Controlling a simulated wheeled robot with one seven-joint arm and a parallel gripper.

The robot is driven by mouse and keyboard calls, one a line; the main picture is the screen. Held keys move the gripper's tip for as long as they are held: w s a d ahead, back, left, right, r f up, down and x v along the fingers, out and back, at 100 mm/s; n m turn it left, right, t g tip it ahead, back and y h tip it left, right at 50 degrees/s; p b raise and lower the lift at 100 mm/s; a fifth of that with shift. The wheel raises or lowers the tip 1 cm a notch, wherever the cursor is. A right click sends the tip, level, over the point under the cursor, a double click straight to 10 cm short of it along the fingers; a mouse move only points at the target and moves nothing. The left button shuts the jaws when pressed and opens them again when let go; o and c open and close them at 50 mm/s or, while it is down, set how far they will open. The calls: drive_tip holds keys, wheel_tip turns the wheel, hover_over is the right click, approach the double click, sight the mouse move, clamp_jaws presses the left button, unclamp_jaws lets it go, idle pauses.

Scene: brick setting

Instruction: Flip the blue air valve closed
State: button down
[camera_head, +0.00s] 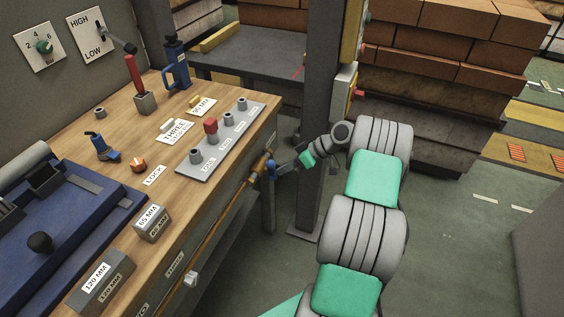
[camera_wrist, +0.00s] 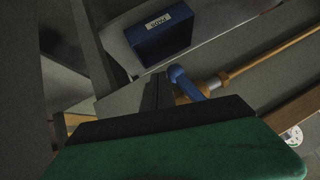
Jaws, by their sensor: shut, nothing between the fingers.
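The blue air valve handle (camera_head: 271,170) sits on an orange-brown pipe (camera_head: 236,201) that runs along the bench's front edge. In the wrist view the blue handle (camera_wrist: 184,82) juts out from a brass-coloured fitting (camera_wrist: 214,84), at an angle to the pipe. My gripper (camera_head: 281,169) reaches in from the right, close beside the handle. In the wrist view its dark fingers (camera_wrist: 158,90) are shut with nothing between them, just left of the handle. Whether they touch it I cannot tell. Part of the valve is hidden behind the fingers.
The wooden bench (camera_head: 227,180) holds a grey button panel (camera_head: 219,142), labelled blocks and a blue machine (camera_head: 68,225). A dark post (camera_head: 321,110) stands behind my gripper. A labelled blue box (camera_wrist: 157,37) shows in the wrist view. Floor at the right is open.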

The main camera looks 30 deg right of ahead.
drive_tip(key=v, duration=0.7)
drive_tip(key=shift+d+r, duration=0.2)
drive_tip(key=shift+d, duration=0.05)
drive_tip(key=shift+s+p, duration=0.1)
drive_tip(key=shift+p, duration=0.2)
